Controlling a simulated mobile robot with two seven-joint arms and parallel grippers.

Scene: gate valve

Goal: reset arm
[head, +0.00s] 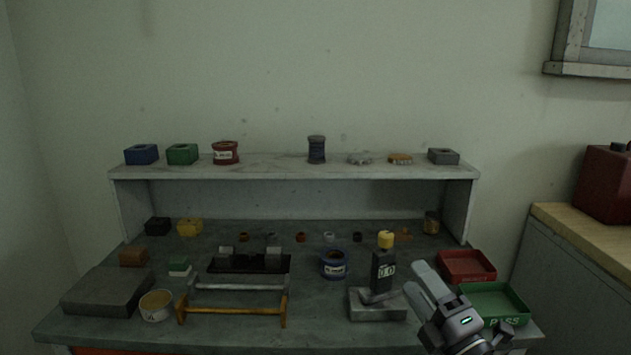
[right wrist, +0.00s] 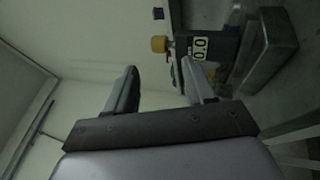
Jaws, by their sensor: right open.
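My right gripper (head: 428,288) is at the lower right of the head view, above the front right of the bench. Its fingers point up and to the left, beside the grey test device. In the right wrist view the same gripper (right wrist: 165,88) has its two fingers apart with nothing between them. The test device (head: 383,275) has a yellow knob on top and a display reading 0.0. It also shows in the right wrist view (right wrist: 212,47), beyond the fingers and turned on its side. My left gripper is not in view.
A red tray (head: 467,254) and a green tray marked PASS (head: 514,292) lie right of the device. A yellow-handled frame (head: 232,312), a blue tin (head: 334,276) and a grey block (head: 80,292) stand on the bench. A shelf (head: 290,168) with several small items runs behind.

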